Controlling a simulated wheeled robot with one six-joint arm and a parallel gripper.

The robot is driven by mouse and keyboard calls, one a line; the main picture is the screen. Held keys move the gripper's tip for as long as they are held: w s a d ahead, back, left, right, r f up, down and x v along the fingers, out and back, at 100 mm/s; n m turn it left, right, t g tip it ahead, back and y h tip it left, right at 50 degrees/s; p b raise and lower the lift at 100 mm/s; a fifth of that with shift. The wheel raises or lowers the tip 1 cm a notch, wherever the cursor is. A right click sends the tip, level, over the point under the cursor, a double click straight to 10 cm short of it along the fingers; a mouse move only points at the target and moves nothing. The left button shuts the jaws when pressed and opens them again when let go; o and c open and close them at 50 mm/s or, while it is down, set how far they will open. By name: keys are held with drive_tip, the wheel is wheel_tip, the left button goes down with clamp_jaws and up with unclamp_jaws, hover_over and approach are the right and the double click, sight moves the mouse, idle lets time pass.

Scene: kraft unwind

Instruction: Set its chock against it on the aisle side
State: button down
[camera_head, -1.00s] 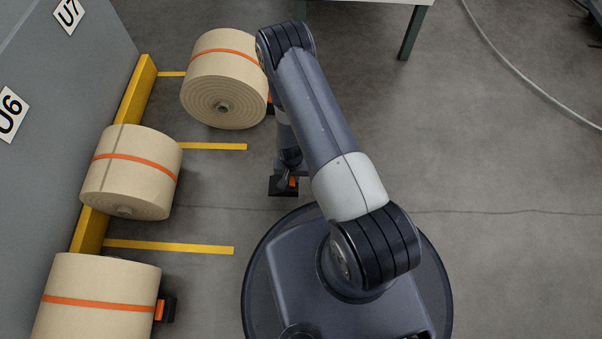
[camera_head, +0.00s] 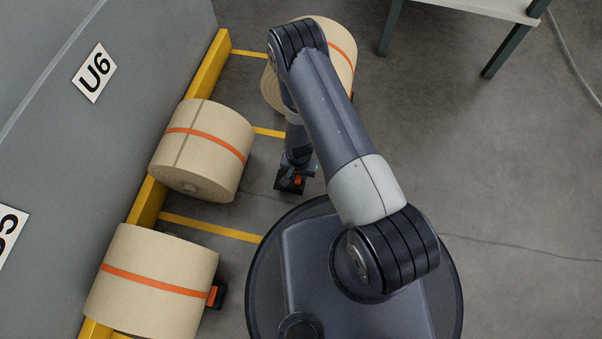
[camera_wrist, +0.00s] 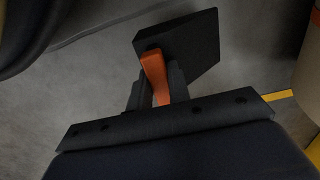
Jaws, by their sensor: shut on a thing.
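My gripper (camera_head: 297,179) is shut on the orange handle (camera_wrist: 154,72) of a black chock (camera_wrist: 192,48). In the head view the chock (camera_head: 284,184) shows low near the floor, in front of my base. It is apart from the kraft roll (camera_head: 225,135) with an orange band in the bay by sign U6, which lies to its left. That roll's open side faces right, and no chock shows there. In the wrist view a roll's edge (camera_wrist: 312,60) shows at the right. I cannot tell whether the chock touches the floor.
Another roll (camera_head: 160,275) stands at lower left with a chock (camera_head: 217,292) at its right side. A third roll (camera_head: 340,60) is partly behind my arm. A yellow rail (camera_head: 205,75) runs along the wall. Yellow lines (camera_head: 212,227) divide the bays. A table (camera_head: 490,8) stands at top right.

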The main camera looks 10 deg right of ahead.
drive_tip(key=shift+w+a+f+b, duration=0.1)
drive_tip(key=shift+a+f+b, duration=0.25)
drive_tip(key=shift+f, duration=0.3)
drive_tip(key=shift+w+a+f+b, duration=0.1)
drive_tip(key=shift+a+f+b, duration=0.1)
drive_tip(key=shift+f+b, duration=0.35)
drive_tip(key=shift+w+a+f+b, duration=0.1)
drive_tip(key=shift+a+f+b, duration=0.2)
drive_tip(key=shift+f, duration=0.4)
drive_tip(key=shift+d+f+b, duration=0.1)
drive_tip(key=shift+f+b, duration=0.55)
drive_tip(key=shift+b, duration=0.05)
drive_tip(key=shift+w+a+b, duration=0.25)
drive_tip(key=shift+a, duration=0.4)
drive_tip(key=shift+w+a+b, duration=0.2)
drive_tip(key=shift+a+b, duration=0.05)
drive_tip(key=shift+a, duration=0.35)
drive_tip(key=c, duration=1.3)
unclamp_jaws()
drive_tip(key=shift+o, duration=0.2)
wheel_tip(320, 180, up, 11)
drive_tip(key=p, duration=0.4)
drive_tip(key=shift+p, duration=0.4)
drive_tip(key=shift+f, duration=0.2)
